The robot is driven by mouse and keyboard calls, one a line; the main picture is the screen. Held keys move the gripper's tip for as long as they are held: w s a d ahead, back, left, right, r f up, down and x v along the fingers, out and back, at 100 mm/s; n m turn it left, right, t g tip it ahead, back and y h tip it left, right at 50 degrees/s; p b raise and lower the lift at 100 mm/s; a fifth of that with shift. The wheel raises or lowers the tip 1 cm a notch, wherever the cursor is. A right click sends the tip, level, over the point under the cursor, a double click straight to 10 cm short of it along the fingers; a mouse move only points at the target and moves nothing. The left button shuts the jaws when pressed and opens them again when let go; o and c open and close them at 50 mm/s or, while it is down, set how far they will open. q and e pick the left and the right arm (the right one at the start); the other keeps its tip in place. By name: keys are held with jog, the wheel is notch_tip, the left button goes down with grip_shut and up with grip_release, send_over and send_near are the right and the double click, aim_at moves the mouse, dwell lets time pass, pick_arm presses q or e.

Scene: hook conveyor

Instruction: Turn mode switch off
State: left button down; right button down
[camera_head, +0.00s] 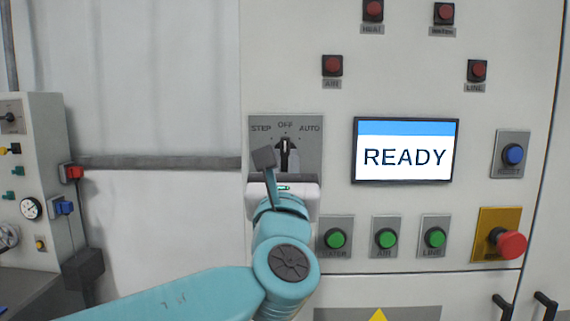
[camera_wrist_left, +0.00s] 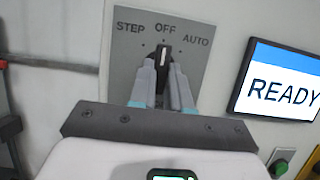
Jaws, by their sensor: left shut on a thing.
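The mode switch is a black knob (camera_head: 285,148) with a white mark, on a grey plate (camera_head: 314,150) labelled STEP, OFF and AUTO. Its mark points about straight up at OFF. The knob also shows in the left wrist view (camera_wrist_left: 163,59), its mark just below the OFF label. My left gripper (camera_wrist_left: 162,88) is shut on the knob, one finger on each side of its lower part. In the head view my left wrist hides the lower part of the plate. My right gripper is not in view.
A screen (camera_head: 405,171) reading READY is right of the plate. Green buttons (camera_head: 386,239) sit below it. A red emergency button (camera_head: 508,243) and a blue button (camera_head: 513,154) are at the right. Red lamps (camera_head: 332,65) are above. A machine with a gauge (camera_head: 31,208) stands at left.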

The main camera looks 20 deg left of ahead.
pick_arm(q)
jog(key=shift+f, duration=0.1)
jog(key=c, duration=1.1)
grip_release()
jog(key=shift+w, duration=0.1)
jog(key=b+v, duration=0.5)
jog(key=v, duration=1.1)
jog(key=shift+s, duration=0.25)
jog(key=shift+d, duration=0.1)
